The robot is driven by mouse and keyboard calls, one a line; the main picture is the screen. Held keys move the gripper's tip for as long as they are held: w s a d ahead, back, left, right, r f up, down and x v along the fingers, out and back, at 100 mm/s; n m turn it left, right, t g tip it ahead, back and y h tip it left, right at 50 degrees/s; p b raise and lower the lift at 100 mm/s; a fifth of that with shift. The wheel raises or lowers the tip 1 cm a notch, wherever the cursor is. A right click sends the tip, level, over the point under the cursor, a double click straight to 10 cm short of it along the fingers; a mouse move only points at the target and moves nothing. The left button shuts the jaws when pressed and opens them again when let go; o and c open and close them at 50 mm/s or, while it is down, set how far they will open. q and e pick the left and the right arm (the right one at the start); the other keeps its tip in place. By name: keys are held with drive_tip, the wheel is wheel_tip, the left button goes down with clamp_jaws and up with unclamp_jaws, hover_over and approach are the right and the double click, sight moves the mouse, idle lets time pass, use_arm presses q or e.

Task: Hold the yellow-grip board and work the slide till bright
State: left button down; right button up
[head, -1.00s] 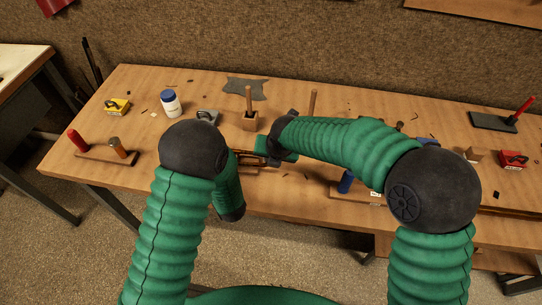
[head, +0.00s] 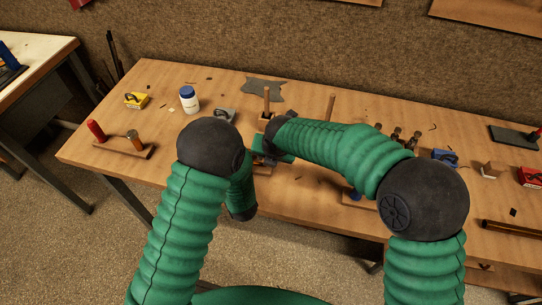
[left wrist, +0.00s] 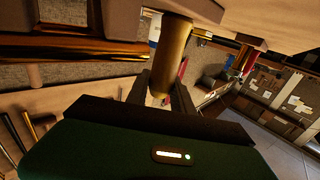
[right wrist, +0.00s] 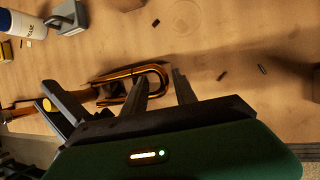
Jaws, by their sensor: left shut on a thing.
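In the left wrist view my left gripper (left wrist: 163,92) is shut on an upright yellow-brass cylinder, the yellow grip (left wrist: 174,55), which meets a wooden board (left wrist: 195,8). The grip's round yellow end (right wrist: 46,104) also shows in the right wrist view, between the left gripper's dark fingers. The U-shaped brass slide (right wrist: 115,75) lies along the board, its bow to the right. My right gripper (right wrist: 160,80) is open, its fingers apart at the bow, one overlapping it; contact is unclear. In the head view my arms hide most of this.
On the bench (head: 310,185), a white bottle (head: 189,99), a yellow box (head: 136,100) and a board with red and brown handles (head: 122,147) stand left. Wooden posts (head: 329,107) rise behind my grippers. A blue box (head: 444,157) and a red box (head: 530,177) stand right.

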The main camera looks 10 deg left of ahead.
drive_tip(key=v, duration=1.2)
drive_tip(key=shift+f, duration=0.1)
use_arm(q)
drive_tip(key=c, duration=1)
unclamp_jaws()
